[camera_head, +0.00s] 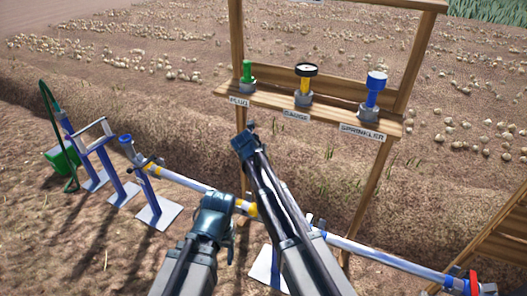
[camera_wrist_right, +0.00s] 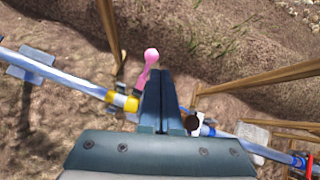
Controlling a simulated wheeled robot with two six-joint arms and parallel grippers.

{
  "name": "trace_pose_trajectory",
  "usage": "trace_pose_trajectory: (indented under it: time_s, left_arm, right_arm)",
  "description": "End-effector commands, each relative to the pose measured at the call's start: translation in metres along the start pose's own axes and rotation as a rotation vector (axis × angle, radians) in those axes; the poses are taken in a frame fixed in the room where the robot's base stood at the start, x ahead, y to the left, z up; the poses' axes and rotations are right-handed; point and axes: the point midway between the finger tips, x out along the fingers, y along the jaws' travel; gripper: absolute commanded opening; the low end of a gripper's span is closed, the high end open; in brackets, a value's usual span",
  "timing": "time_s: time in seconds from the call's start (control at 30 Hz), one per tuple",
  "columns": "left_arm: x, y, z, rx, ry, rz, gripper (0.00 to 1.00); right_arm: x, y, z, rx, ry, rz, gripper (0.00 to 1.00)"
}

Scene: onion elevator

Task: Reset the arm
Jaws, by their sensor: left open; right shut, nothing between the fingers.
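My left gripper (camera_head: 228,222) is low in the middle of the head view, in front of the yellow-banded pipe (camera_head: 190,183). It is open, though its fingers are hard to make out, and I see nothing held. My right arm (camera_head: 277,205) reaches up toward the wooden stand, its far end in front of the left post. In the right wrist view my right gripper (camera_wrist_right: 161,102) is shut and empty. Behind its fingers are the pipe's yellow band (camera_wrist_right: 122,102) and a pink round-ended piece (camera_wrist_right: 150,62).
The wooden stand's shelf (camera_head: 330,118) holds a green plug (camera_head: 247,72), a yellow-and-black gauge (camera_head: 305,84) and a blue sprinkler (camera_head: 375,88). Blue supports (camera_head: 110,172) and a green hose (camera_head: 45,110) are left. A pipe with a red ring (camera_head: 474,283) lies lower right.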

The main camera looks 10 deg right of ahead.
Motion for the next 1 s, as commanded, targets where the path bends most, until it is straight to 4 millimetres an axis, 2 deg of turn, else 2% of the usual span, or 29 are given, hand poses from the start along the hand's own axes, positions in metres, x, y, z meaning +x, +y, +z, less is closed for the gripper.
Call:
trace_pose_trajectory:
  time_s: [0.43,0.53,0.67,1.0]
  left_arm:
    - [0.000,0.000,0.000,0.000,0.000,0.000,0.64]
    - [0.000,0.000,0.000,0.000,0.000,0.000,0.64]
    - [0.000,0.000,0.000,0.000,0.000,0.000,0.64]
    - [0.000,0.000,0.000,0.000,0.000,0.000,0.64]
  right_arm:
    - [0.000,-0.001,-0.001,0.007,0.002,0.000,0.00]
    - [-0.002,-0.008,-0.009,0.086,0.021,-0.003,0.00]
    - [-0.009,-0.030,-0.036,0.361,0.084,-0.020,0.00]
    - [-0.043,-0.089,-0.128,1.364,0.292,-0.195,0.00]
